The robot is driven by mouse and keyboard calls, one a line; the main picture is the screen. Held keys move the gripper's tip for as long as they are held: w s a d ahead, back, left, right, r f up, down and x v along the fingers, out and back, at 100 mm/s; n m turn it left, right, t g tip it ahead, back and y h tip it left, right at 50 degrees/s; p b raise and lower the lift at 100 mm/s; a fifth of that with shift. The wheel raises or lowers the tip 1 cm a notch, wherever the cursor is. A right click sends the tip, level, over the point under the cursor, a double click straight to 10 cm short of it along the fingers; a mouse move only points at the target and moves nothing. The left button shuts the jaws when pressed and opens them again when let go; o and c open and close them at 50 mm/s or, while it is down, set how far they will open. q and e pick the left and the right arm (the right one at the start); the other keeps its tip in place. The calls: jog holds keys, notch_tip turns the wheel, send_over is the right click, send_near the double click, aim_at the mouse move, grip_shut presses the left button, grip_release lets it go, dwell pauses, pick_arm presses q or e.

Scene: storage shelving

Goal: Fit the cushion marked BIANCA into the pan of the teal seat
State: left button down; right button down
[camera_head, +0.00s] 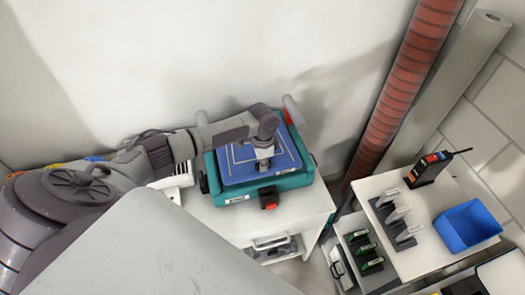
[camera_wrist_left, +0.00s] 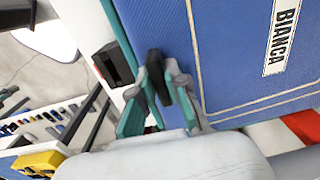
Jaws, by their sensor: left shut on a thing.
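The blue cushion (camera_head: 287,152) has pale stitched lines, and its BIANCA label (camera_wrist_left: 283,35) reads clearly in the left wrist view. It lies over the teal seat (camera_head: 290,182), whose rim shows along the front and right sides. In the wrist view the teal rim (camera_wrist_left: 119,22) runs beside the cushion's edge. I cannot tell whether the cushion is fully down in the pan. My left gripper (camera_head: 264,160) is over the cushion, shut on a small dark tab on it; the wrist view also shows its fingers (camera_wrist_left: 165,92). My right gripper is not in view.
The seat stands on a white cabinet (camera_head: 300,212) against the wall. A red-and-black buckle (camera_head: 269,198) sits at the seat's front. To the right are a red pipe (camera_head: 408,85), a blue bin (camera_head: 467,226) and a black radio-like device (camera_head: 428,169) on a white surface.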

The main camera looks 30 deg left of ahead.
pick_arm(q)
jog(key=shift+f, duration=0.2)
dwell(0.4)
jog(key=shift+f+b, duration=0.45)
jog(key=shift+f, duration=0.2)
jog(key=c, duration=0.5)
grip_release()
jog(key=shift+c, duration=0.2)
